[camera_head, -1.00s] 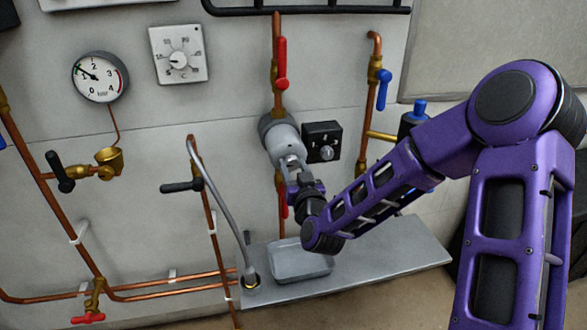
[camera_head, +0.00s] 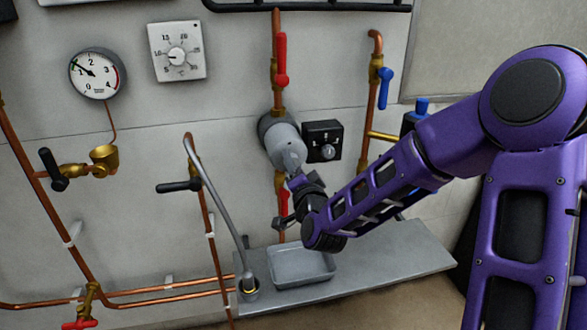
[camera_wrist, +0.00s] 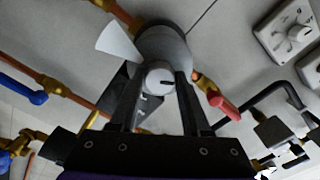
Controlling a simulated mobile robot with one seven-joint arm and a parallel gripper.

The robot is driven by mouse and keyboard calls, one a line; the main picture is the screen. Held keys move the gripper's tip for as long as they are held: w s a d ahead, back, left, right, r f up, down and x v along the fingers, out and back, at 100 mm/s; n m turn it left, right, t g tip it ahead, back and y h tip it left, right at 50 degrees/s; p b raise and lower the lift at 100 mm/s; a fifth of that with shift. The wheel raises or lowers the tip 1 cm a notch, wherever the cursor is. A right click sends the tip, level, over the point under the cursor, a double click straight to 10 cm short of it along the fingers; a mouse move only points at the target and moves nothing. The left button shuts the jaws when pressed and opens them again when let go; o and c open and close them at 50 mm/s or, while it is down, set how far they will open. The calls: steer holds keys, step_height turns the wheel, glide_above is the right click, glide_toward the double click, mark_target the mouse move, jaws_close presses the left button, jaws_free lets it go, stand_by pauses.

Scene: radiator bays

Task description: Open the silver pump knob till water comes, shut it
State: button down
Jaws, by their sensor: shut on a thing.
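The silver pump (camera_head: 284,146) sits on a vertical copper pipe on the wall. Its round silver knob (camera_wrist: 159,77) faces me in the wrist view, with a dark mark on its face. My gripper (camera_wrist: 158,88) has one finger on each side of the knob and is shut on it. In the head view my gripper (camera_head: 297,182) is at the pump's front, and the knob is mostly hidden. A pale wedge shape (camera_wrist: 118,40) shows beside the pump in the wrist view; I cannot tell what it is. I see no clear water.
A grey tray (camera_head: 302,266) stands on the shelf (camera_head: 390,262) below. A black box with a dial (camera_head: 322,141) is right of the pump. Red (camera_head: 282,58) and blue (camera_head: 385,88) valve handles are above. A pressure gauge (camera_head: 94,73) and thermostat (camera_head: 177,52) hang left.

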steer(key=shift+m, duration=1.1)
steer(key=shift+r, duration=0.1)
steer(key=shift+c, duration=1.8)
jaws_free()
